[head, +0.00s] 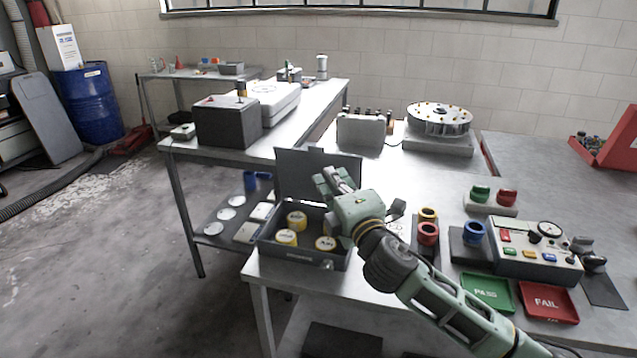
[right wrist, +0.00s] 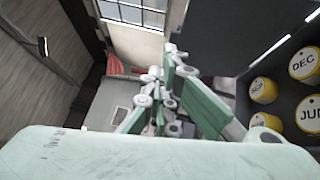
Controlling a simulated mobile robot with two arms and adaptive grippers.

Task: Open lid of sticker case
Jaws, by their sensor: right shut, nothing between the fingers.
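The sticker case is a dark box (head: 287,257) at the front left corner of the table, with yellow and white sticker rolls (head: 297,219) inside. Its lid (head: 293,174) stands raised at the back, so the case is open. The rolls also show in the right wrist view (right wrist: 303,64), some marked DEC and SEP. My right gripper (head: 328,178) is shut and empty, above the case's right side and close in front of the lid; whether it touches the lid I cannot tell. My left gripper is not in view.
To the right are red, yellow and blue rings, a control box with a gauge (head: 536,252), a green PASS tray (head: 487,293) and a red FAIL tray (head: 549,302). A round carousel (head: 439,118) stands behind. A second table with a grey box (head: 228,121) is at the back left.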

